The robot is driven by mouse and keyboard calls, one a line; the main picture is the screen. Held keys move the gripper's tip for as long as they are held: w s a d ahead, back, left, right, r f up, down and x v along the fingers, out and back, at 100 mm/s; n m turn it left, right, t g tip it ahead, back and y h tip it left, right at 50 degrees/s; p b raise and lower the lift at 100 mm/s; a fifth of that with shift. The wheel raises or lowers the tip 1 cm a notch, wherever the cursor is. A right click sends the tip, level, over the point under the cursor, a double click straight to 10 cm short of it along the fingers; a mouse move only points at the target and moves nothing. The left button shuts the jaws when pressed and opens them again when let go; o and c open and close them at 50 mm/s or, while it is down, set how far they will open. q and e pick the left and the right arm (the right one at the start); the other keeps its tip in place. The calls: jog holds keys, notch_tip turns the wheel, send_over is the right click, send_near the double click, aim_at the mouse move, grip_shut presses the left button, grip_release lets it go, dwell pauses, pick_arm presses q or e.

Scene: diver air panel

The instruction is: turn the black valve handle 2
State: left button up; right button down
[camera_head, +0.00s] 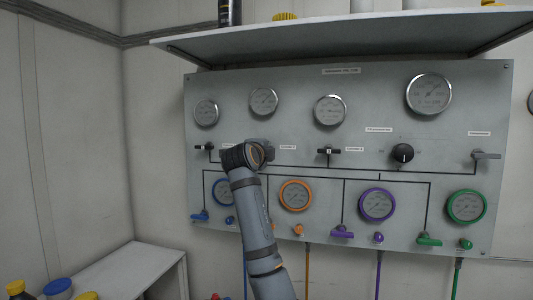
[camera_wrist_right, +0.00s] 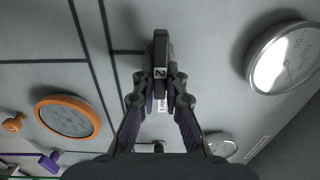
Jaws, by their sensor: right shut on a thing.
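The black valve handle 2 (camera_wrist_right: 161,50) shows in the right wrist view, with a white "2" label on it. It extends upward from between the fingertips. My right gripper (camera_wrist_right: 162,92) is shut on this handle, with one finger on each side. In the head view my right arm reaches up to the panel (camera_head: 350,90) and its wrist hides the gripper and most of handle 2. My left gripper is in neither view.
Another black handle (camera_head: 329,151) sits right of my wrist, and one (camera_head: 204,147) to its left. A black knob (camera_head: 403,153) and a grey lever (camera_head: 486,155) are farther right. An orange-rimmed gauge (camera_head: 295,195) is below. A shelf (camera_head: 350,34) overhangs the panel.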

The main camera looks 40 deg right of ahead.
jog(key=shift+f, duration=0.1)
dwell(0.3)
jog(key=c, duration=1.4)
grip_release()
jog(key=shift+a, duration=0.1)
jog(key=v, duration=1.2)
